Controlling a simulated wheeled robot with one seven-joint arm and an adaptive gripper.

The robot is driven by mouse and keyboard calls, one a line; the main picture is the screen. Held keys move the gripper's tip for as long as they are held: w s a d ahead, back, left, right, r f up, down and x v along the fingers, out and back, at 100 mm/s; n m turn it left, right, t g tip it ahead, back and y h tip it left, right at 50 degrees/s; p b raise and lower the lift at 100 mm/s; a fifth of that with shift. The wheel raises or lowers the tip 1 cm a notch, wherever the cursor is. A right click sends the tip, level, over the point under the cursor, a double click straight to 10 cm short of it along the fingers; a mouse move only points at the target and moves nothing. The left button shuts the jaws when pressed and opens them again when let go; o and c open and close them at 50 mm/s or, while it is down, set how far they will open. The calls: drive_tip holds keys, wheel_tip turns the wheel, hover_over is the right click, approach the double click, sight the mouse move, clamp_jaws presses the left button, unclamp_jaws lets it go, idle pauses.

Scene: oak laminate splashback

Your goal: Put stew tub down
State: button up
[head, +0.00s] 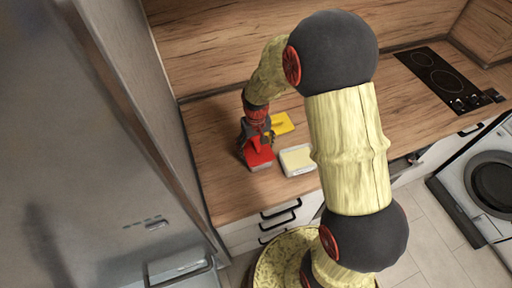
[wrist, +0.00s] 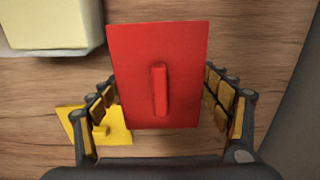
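A tub with a red lid (head: 257,156), which I take to be the stew tub, is at my gripper (head: 255,135) over the left part of the wooden counter. In the wrist view the red lid (wrist: 185,60) with its raised bar handle fills the space between the fingers (wrist: 160,95). The finger pads sit close against its two sides, so my gripper looks shut on it.
A white tub with a cream top (head: 297,160) stands just right of the red-lidded one. A flat yellow lid-like piece (head: 283,123) lies behind it. The counter (head: 215,185) is clear at left, beside the tall grey fridge (head: 95,180). A black hob (head: 445,75) is far right.

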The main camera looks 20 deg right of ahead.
drive_tip(key=o, duration=0.5)
drive_tip(key=shift+c, duration=0.2)
drive_tip(key=shift+r, duration=0.1)
